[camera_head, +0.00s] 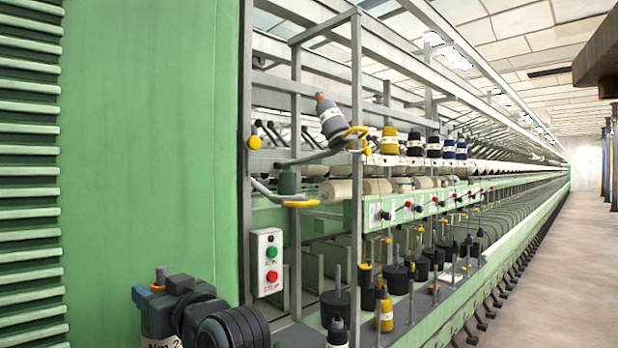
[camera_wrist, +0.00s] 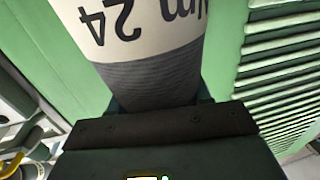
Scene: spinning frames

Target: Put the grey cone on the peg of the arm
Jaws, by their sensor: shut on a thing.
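My gripper (camera_head: 178,300) is at the bottom left of the head view, shut on a grey cone (camera_head: 160,328) with a white label reading "Nm 2…". In the wrist view the cone (camera_wrist: 150,88) fills the upper middle, its ribbed grey part between the jaws and its label reading "Nm 24". The cone's lower end is cut off in the head view. A grey curved arm (camera_head: 268,190) with a yellow end reaches from the machine; a short dark green cylinder (camera_head: 288,182) stands on it, perhaps its peg. The held cone is well apart from it, to the lower left.
A higher arm with a yellow end (camera_head: 350,134) bears a tilted grey cone with an orange tip (camera_head: 332,117). A green wall panel (camera_head: 150,130) stands behind my gripper. A button box (camera_head: 267,262) and upright posts (camera_head: 356,200) flank the arms. The aisle at right is clear.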

